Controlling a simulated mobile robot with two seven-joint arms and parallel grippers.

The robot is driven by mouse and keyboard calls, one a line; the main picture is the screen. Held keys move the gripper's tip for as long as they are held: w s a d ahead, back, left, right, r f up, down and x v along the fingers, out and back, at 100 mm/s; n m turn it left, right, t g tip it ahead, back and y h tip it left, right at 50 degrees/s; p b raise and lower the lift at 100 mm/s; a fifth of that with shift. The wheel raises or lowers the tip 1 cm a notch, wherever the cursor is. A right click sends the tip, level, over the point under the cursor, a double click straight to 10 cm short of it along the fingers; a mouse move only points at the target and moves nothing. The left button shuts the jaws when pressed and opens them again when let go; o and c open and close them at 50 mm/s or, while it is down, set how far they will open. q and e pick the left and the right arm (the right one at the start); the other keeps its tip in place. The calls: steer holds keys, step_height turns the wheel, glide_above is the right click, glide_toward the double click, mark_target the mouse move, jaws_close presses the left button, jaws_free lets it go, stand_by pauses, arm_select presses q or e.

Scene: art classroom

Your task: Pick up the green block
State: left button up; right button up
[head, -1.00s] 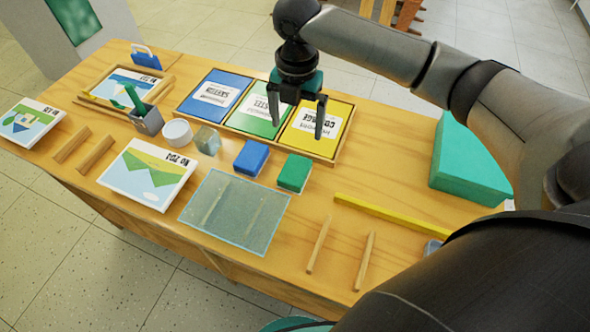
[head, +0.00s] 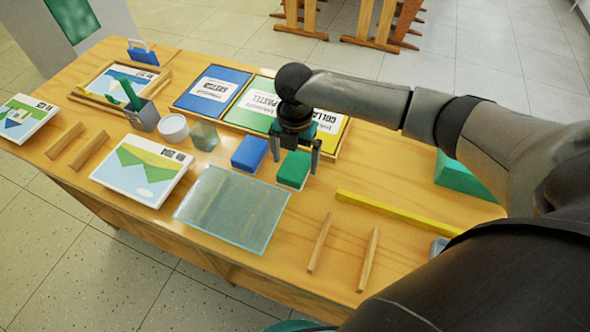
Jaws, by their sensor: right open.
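The green block (head: 293,170) lies on the wooden table, just right of a blue block (head: 249,154). My right gripper (head: 296,156) is open above the green block, its fingers pointing down. One finger shows near the gap between the blue and green blocks, the other near the green block's right side. I cannot tell exactly how far the fingertips are above the table. The gripper looks empty. My left gripper is not in view.
A glass sheet (head: 232,212) lies in front of the blocks. A tray of coloured cards (head: 210,91) lies behind. A small translucent cube (head: 205,136) and a white round container (head: 173,127) stand to the left. A yellow bar (head: 400,215) and two wooden sticks (head: 320,243) lie right.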

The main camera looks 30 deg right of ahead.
mark_target(295, 165)
steer(key=shift+f, duration=0.65)
steer(key=shift+r, duration=0.1)
steer(key=shift+c, duration=0.2)
steer(key=c, duration=1.3)
steer(key=shift+r, duration=0.1)
step_height(295, 165, up, 20)
steer(key=p, duration=0.4)
steer(key=shift+p, duration=0.3)
